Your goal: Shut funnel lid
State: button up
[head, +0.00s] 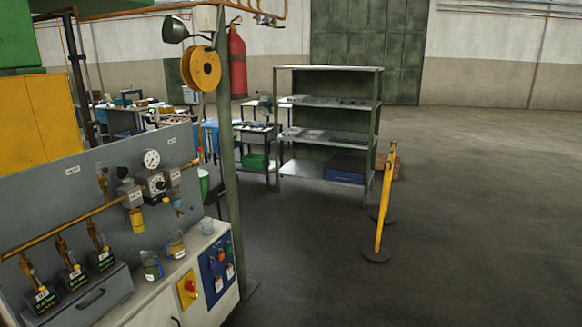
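I cannot make out a funnel or its lid for certain. A small green tapered shape (204,184) shows behind the right end of the grey gauge panel (60,205); it is too small to tell what it is. A clear cup (207,226) stands near the cabinet's far corner. My gripper is not in view.
A green post (232,150) stands beyond the cabinet, with a yellow reel (201,69) and a red cylinder (238,62). A grey shelf unit (328,135) and yellow barrier posts (384,205) stand farther back. The floor (480,210) at right is clear.

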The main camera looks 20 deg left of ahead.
aim_at(122, 172)
jog(key=i+j+u, duration=0.1)
jog(key=i+u, duration=0.4)
jog(key=i+l+u, duration=0.1)
jog(key=i+u, duration=0.4)
jog(key=i+l+u, duration=0.25)
jog(key=i+u, duration=0.2)
jog(key=i+j+u, duration=0.25)
jog(key=u, duration=0.15)
jog(key=i+j+u, duration=0.15)
jog(key=i+u, duration=0.5)
jog(key=u, duration=0.15)
jog(key=i+u, duration=0.4)
jog(key=k+l, duration=0.05)
